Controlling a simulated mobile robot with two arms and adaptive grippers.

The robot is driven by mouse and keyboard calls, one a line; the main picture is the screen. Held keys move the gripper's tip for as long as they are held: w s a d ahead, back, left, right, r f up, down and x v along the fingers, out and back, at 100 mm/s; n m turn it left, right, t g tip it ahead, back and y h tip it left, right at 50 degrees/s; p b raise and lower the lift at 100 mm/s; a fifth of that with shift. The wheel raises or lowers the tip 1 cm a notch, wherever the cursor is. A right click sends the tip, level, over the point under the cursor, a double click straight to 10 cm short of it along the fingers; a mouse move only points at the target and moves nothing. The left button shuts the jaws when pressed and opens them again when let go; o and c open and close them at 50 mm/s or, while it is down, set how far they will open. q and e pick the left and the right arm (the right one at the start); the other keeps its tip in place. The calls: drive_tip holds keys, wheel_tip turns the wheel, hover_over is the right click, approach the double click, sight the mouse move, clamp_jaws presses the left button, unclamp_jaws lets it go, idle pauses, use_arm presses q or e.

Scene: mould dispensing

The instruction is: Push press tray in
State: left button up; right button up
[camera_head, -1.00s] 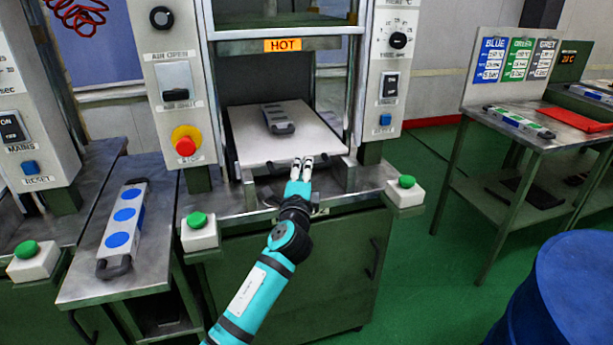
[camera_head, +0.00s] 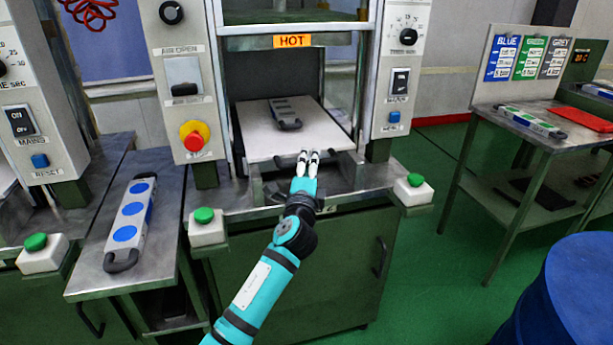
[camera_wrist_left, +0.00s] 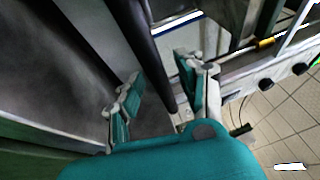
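The press tray (camera_head: 265,142) is a pale flat plate that sticks out of the front of the press, under the HOT label. A grey mould with a dark handle (camera_head: 285,112) lies on it. My left gripper (camera_head: 309,155) is at the tray's front edge, right of its middle; I cannot tell whether it touches. In the left wrist view its two fingers (camera_wrist_left: 157,90) stand apart, with a dark bar (camera_wrist_left: 150,50) showing between or behind them. My right gripper is in no view.
Press posts and control panels (camera_head: 400,70) flank the tray. Green buttons on white boxes (camera_head: 207,225) (camera_head: 414,190) stand at the front corners. A side table holds a mould with blue discs (camera_head: 130,215). A blue drum (camera_head: 570,290) stands at lower right.

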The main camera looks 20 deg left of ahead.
use_arm(q)
drive_tip(key=v, duration=1.1)
drive_tip(key=shift+s, duration=0.25)
drive_tip(key=shift+f, duration=0.1)
drive_tip(key=s+a+f+n+g+h, duration=0.1)
drive_tip(key=s+f+n+g, duration=0.3)
drive_tip(key=f, duration=0.9)
drive_tip(key=s+f+n+g, duration=0.1)
drive_tip(key=s+f+g, duration=0.35)
drive_tip(key=f, duration=0.85)
drive_tip(key=s+a+f+n+g+h, duration=0.1)
drive_tip(key=s+f+n+g, duration=0.15)
drive_tip(key=s+f, duration=0.65)
drive_tip(key=s+d+f+n+g+h, duration=0.15)
drive_tip(key=s+f+n+g, duration=0.55)
drive_tip(key=s+f, duration=1.25)
drive_tip(key=s+a+r+p, duration=0.2)
drive_tip(key=s+a+p, duration=0.1)
drive_tip(key=s+p, duration=1.2)
drive_tip(key=shift+s+g, duration=0.3)
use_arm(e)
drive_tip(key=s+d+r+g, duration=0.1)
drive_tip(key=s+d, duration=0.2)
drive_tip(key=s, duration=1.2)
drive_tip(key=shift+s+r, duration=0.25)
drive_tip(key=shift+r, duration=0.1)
use_arm(q)
drive_tip(key=shift+a, duration=0.1)
